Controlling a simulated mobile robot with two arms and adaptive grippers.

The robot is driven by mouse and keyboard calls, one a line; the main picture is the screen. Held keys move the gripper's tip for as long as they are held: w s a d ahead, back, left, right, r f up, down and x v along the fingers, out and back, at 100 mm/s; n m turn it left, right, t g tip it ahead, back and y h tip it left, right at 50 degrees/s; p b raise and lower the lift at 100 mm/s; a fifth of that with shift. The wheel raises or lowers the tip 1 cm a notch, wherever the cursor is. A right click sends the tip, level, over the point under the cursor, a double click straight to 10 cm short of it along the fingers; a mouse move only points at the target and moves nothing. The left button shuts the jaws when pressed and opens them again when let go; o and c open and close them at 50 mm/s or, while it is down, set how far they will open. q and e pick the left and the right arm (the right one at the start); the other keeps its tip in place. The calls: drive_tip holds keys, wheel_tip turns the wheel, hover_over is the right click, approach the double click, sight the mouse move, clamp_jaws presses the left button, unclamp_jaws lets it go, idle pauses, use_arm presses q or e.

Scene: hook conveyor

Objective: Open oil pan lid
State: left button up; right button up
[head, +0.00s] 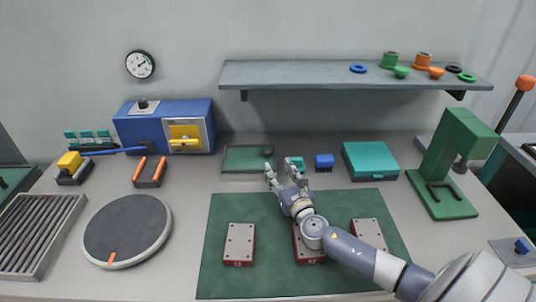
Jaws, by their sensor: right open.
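I cannot tell for sure which thing is the oil pan. A teal box (370,161) with a flat, closed top stands at the back right of the bench. A shallow tray (247,159) with a dark green inside lies left of my right gripper. My right gripper (281,171) is open and empty, with its fingers pointing to the back of the bench, beyond the green mat. A small teal piece (297,162) is partly hidden behind its fingers. My left gripper is not in view.
The green mat (270,275) bears several red-edged plates (238,244), one partly under my right arm. A blue block (324,161) sits right of the gripper. A green press (448,165) stands at right, a turntable (127,230) at left. A shelf (350,73) overhangs the back.

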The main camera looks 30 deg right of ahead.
sight(269, 153)
drive_tip(key=x, duration=0.9)
drive_tip(key=shift+w, duration=0.35)
clamp_jaws()
